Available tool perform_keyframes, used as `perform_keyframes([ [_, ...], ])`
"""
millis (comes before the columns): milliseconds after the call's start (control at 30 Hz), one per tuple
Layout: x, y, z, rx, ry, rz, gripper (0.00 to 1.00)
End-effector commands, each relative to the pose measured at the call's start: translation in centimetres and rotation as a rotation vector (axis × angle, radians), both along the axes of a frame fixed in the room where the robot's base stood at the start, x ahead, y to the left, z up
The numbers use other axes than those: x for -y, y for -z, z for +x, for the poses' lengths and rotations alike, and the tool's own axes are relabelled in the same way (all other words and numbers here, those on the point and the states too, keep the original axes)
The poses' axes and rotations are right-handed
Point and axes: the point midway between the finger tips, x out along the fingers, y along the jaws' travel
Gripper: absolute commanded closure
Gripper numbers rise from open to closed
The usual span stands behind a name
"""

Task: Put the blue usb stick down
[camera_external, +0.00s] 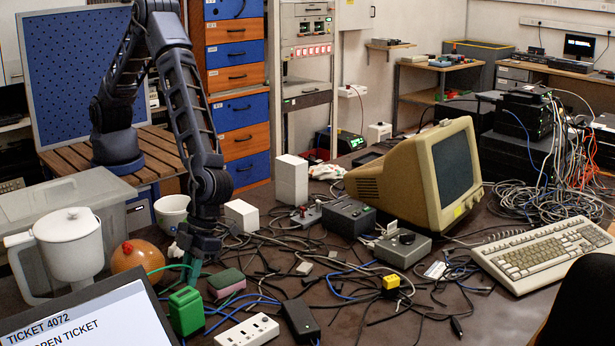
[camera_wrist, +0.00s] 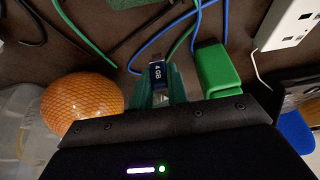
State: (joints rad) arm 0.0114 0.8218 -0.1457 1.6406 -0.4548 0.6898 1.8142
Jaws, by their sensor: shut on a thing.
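The blue usb stick (camera_wrist: 158,73), marked 4 GB with a metal plug, sits between the green fingertips of my gripper (camera_wrist: 160,90) in the wrist view. Its plug end points away from the gripper, toward the cables. In the external view my gripper (camera_external: 193,270) points down, low over the dark table (camera_external: 385,325), between the orange ball and the green block. The stick cannot be made out there. I cannot tell whether it touches the table.
An orange netted ball (camera_external: 138,258) is left of my gripper, a green block (camera_external: 187,312) in front of it. A sponge (camera_external: 226,283), a white socket strip (camera_external: 247,331) and a black adapter (camera_external: 300,320) lie to the right. Loose cables cover much of the table.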

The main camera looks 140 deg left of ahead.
Motion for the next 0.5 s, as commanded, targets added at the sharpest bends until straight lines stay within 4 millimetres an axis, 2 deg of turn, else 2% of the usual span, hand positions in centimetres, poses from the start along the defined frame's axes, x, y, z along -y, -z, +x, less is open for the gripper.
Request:
perform_keyframes([
  [333, 0.0, 3.9, 0.0, -0.001, 0.0, 0.001, 1.0],
  [500, 0.0, 4.2, 0.0, 0.0, 0.0, 0.0, 1.0],
])
